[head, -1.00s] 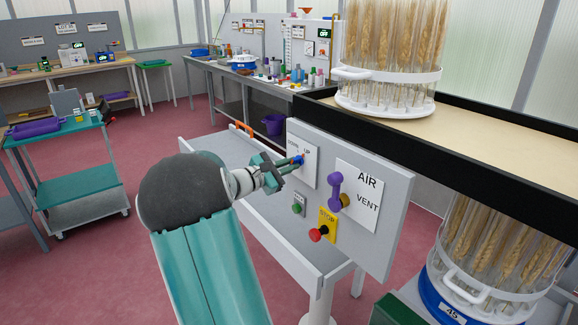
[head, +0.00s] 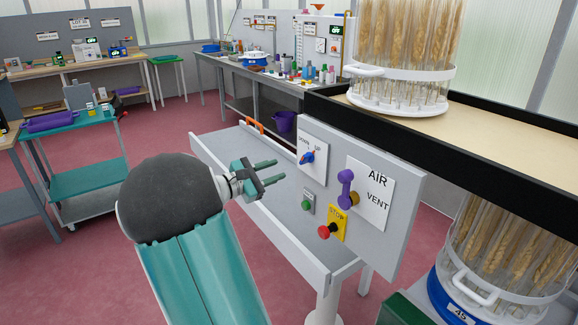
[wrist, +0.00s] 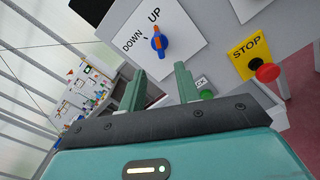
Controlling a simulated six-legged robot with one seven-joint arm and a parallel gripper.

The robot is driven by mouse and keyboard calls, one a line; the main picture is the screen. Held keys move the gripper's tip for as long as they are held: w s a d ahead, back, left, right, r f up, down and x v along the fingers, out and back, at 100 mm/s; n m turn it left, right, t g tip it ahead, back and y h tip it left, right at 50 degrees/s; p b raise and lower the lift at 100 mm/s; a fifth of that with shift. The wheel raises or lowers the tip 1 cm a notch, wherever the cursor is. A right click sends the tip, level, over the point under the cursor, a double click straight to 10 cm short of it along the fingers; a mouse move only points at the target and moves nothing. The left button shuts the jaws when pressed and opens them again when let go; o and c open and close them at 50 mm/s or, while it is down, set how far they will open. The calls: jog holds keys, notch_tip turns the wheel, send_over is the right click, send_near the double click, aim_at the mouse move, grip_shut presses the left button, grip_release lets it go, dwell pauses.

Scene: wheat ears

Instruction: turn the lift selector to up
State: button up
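The lift selector (head: 307,158) is a blue knob with an orange pointer on a white plate of the grey panel. It also shows in the wrist view (wrist: 160,43), where the orange pointer points toward the UP label (wrist: 154,15) rather than the DOWN label (wrist: 132,41). My gripper (head: 280,169) is open and empty, left of the selector in the head view and clear of it. In the wrist view its two fingers (wrist: 160,72) are apart, with the knob beyond their tips.
The panel also carries a purple AIR/VENT lever (head: 346,188), a green button (head: 307,205) and a red STOP button (head: 325,231). A glass holder of wheat ears (head: 400,80) stands on the conveyor above.

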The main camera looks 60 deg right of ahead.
jog(key=shift+v, duration=2.3)
jog(key=shift+a, duration=0.1)
jog(key=s+a+m+t+y, duration=0.2)
jog(key=a+t+y, duration=0.2)
jog(key=a, duration=1.1)
jog(key=s+a+m+t+y, duration=0.2)
jog(key=a+t+y, duration=0.3)
jog(key=a, duration=1)
jog(key=s+a+f+m+t+y, duration=0.1)
jog(key=a+y, duration=0.6)
jog(key=a, duration=0.7)
jog(key=s+m+t, duration=0.1)
jog(key=s+t, duration=0.1)
jog(key=t, duration=0.1)
jog(key=shift+a+t, duration=0.4)
jog(key=shift+s+d+f+m, duration=0.1)
jog(key=shift+s+d+m, duration=0.1)
jog(key=shift+m, duration=0.1)
